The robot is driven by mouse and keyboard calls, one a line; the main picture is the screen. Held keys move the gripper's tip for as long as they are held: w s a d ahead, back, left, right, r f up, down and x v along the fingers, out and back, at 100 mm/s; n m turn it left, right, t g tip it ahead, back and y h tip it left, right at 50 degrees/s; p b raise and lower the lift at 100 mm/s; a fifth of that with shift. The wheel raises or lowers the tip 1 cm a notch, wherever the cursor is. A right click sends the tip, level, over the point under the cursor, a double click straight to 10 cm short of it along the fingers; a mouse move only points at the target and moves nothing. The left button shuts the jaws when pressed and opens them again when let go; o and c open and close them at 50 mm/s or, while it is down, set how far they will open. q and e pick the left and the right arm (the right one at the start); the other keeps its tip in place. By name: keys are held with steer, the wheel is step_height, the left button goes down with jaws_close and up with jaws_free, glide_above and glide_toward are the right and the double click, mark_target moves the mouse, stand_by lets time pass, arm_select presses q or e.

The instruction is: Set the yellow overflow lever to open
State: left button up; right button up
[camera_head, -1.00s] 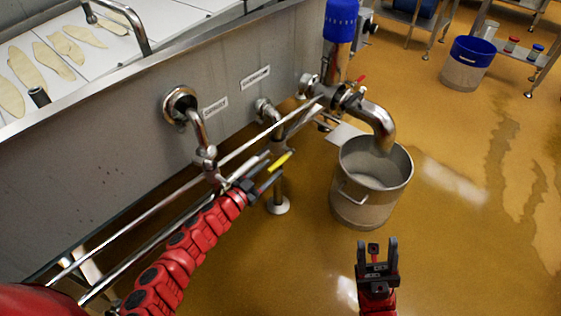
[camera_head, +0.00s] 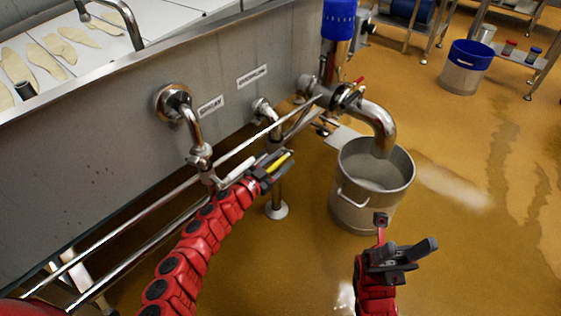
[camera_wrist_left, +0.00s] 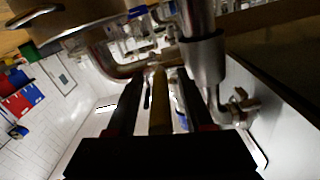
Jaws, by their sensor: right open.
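The yellow lever (camera_head: 279,162) is on the pipework below the second wall outlet (camera_head: 265,108). My left gripper (camera_head: 276,165) is at the lever. In the left wrist view, the lever (camera_wrist_left: 159,105) lies lengthwise between the two fingers of my left gripper (camera_wrist_left: 160,88). Narrow gaps show beside it, so the fingers appear open around it. The lever's far end and pivot are hard to make out. My right gripper (camera_head: 412,256) is open and empty, low in front of the bucket.
A metal bucket (camera_head: 350,212) stands under a curved spout (camera_head: 379,122) with a red-handled valve. Another wall pipe (camera_head: 173,103) and long horizontal rails run along the vat wall (camera_head: 90,135). Open wet floor (camera_head: 465,240) lies to the right.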

arm_select(q)
jaws_close()
stand_by(1.3)
